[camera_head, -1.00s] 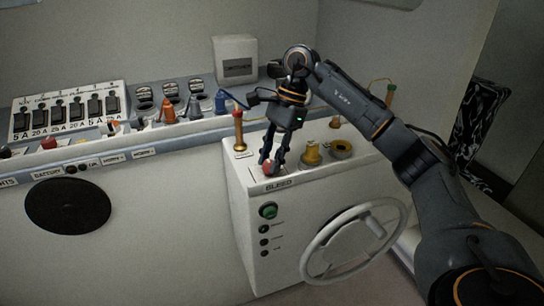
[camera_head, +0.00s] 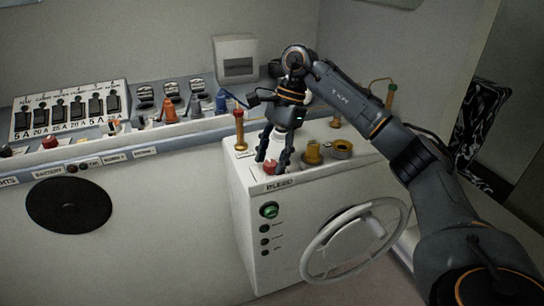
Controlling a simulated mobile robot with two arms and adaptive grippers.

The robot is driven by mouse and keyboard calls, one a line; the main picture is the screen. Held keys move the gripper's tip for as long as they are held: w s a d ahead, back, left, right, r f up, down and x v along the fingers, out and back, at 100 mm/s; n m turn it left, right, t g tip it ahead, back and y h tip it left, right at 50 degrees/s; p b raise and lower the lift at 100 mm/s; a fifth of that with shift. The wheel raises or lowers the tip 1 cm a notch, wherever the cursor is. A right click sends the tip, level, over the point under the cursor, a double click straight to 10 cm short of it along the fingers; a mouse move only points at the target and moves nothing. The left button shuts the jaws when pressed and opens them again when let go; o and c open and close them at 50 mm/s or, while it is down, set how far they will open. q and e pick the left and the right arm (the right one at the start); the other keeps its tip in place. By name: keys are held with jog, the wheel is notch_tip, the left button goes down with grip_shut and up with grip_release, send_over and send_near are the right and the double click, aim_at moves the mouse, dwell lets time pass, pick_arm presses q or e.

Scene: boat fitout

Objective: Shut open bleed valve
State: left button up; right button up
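A small red knob (camera_head: 270,168) sits on the front edge of the white console top, just above the "BLEED" label (camera_head: 279,183). My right gripper (camera_head: 273,161) points down over it with its two fingers apart. The fingertips stand to either side of the red knob, close to it; I cannot tell whether they touch it. The gripper holds nothing that I can see. The knob is partly hidden by the fingers, and its turn position is too small to read. My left gripper is not in view.
A brass stem with a red top (camera_head: 239,132) stands left of the gripper. Brass fittings (camera_head: 312,153) and (camera_head: 341,149) stand close on its right. A white handwheel (camera_head: 354,240) and green button (camera_head: 269,210) are on the console front. A switch panel (camera_head: 70,110) lies far left.

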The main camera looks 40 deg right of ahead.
jog(key=shift+r, duration=0.15)
jog(key=v, duration=1.1)
jog(key=shift+r, duration=0.35)
jog(key=shift+d, duration=0.15)
